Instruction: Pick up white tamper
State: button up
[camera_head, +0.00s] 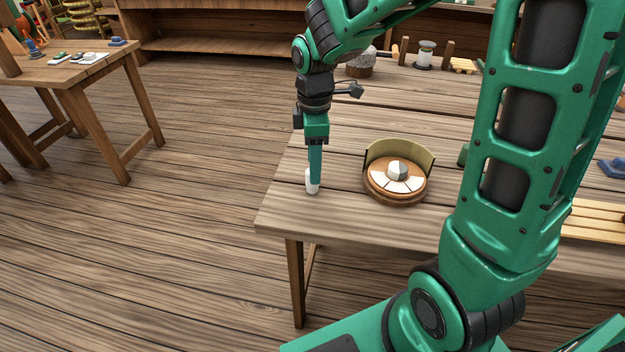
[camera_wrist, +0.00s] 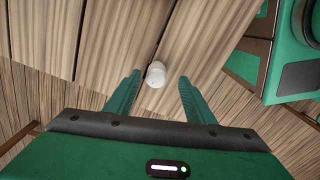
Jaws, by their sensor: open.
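The white tamper (camera_head: 311,184) stands on the wooden table near its front left corner. In the wrist view the white tamper (camera_wrist: 156,74) shows as a small rounded white shape, close to the line between the two fingertips. My gripper (camera_head: 315,172) points down over the tamper and hides part of it in the head view. In the wrist view my gripper (camera_wrist: 157,84) is open, with one green finger on each side of the tamper and gaps visible between. I cannot tell how deep the tamper sits between the fingers.
A round wooden stand (camera_head: 397,188) with a curved olive back wall and a white and grey piece sits right of my gripper. A grey stone-like pot (camera_head: 361,64) stands at the back. The wooden table (camera_head: 283,217) ends just left of the tamper. My own arm covers the right side.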

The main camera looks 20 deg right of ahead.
jog(key=shift+w+a+f, duration=0.1)
jog(key=shift+w+f, duration=0.05)
jog(key=shift+f, duration=1.15)
jog(key=shift+w+f, duration=0.15)
jog(key=shift+f, duration=1.1)
jog(key=c, duration=1.2)
